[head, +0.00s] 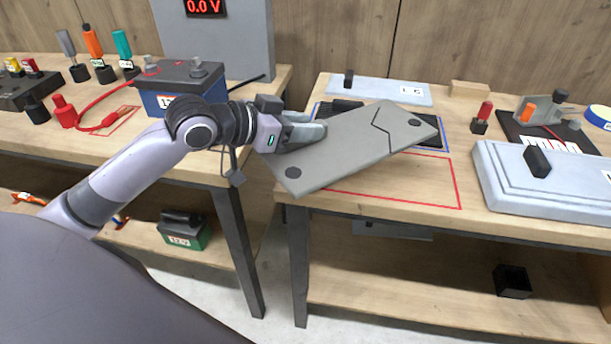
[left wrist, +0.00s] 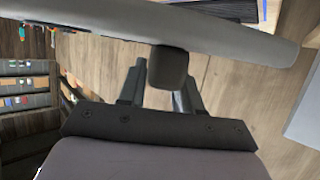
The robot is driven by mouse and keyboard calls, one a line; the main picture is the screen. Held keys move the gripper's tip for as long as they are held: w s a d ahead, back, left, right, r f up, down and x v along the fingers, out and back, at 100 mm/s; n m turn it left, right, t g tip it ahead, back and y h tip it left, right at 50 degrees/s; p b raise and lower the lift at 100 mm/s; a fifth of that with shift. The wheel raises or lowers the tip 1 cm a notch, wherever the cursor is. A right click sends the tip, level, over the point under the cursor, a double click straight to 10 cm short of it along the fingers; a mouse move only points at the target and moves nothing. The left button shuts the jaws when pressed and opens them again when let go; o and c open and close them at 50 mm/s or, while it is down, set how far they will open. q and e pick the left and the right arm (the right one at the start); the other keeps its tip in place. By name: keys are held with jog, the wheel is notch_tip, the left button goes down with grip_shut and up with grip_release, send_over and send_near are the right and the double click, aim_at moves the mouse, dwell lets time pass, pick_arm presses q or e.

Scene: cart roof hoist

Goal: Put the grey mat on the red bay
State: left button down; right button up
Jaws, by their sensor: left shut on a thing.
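The grey mat (head: 350,150) is a flat, stiff-looking slab with a dark line and round dark spots. It is tilted in the head view, above the right table's front left part. My left gripper (head: 305,130) is at its left end, shut on it. In the left wrist view the slab (left wrist: 130,22) spans the top, and a dark knob (left wrist: 167,68) sits between the fingers (left wrist: 160,88). The red bay (head: 440,180) is a red outlined rectangle on the wooden table, partly hidden by the mat. My right gripper is not in view.
A blue outlined area with a dark ribbed thing (head: 430,133) lies behind the red bay. A light plate (head: 385,90) is behind that. A stepped grey block (head: 545,185) stands to the right. A blue battery (head: 180,95) is on the left table, across a gap.

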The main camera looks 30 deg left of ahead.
pick_arm(q)
notch_tip(320, 180, down, 12)
jog(key=shift+r+b, duration=0.1)
jog(key=shift+b, duration=0.3)
jog(key=c, duration=0.8)
grip_release()
jog(key=shift+v, duration=5.85)
jog(key=s+f+n+y, duration=0.1)
jog(key=s+f+y, duration=0.15)
jog(key=f, duration=0.45)
jog(key=s+f+n+y, duration=0.1)
jog(key=s+f+n, duration=0.15)
jog(key=f, duration=0.55)
jog(key=shift+g+y, duration=0.45)
jog(key=shift+g, duration=0.25)
jog(key=s+d+f, duration=0.2)
jog(key=d+f, duration=0.1)
jog(key=s+d+f, duration=0.2)
jog(key=d+f, duration=0.1)
jog(key=s+d+f, duration=0.2)
jog(key=d+f, duration=0.1)
jog(key=d, duration=0.1)
jog(key=shift+s+f, duration=0.4)
jog(key=shift+r+p, duration=0.1)
jog(key=shift+p, duration=0.2)
